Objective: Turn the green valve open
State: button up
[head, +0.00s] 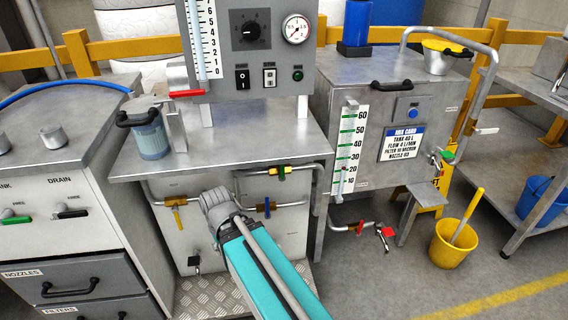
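A small green valve handle (281,174) sits on the upper horizontal pipe on the front of the middle cabinet, under the worktop. The handle appears to point downward, across the pipe. Other green handles show on the left cabinet (15,219) and at the tap on the tank's right side (447,156). My teal arm reaches up from the bottom edge and ends in a grey joint below and left of the pipe valve. My gripper's fingers are not visible; the arm may hide them.
A yellow-handled valve (178,206) and a blue-handled valve (267,208) are on nearby pipes. The grey worktop (230,140) overhangs them, with a blue jar (151,138) on it. A yellow bucket (453,243) stands on the floor at right. Open floor lies at lower right.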

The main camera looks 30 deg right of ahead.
aim_at(282, 176)
jog(key=k, duration=1.6)
jog(key=z, duration=1.2)
jog(key=i, duration=0.95)
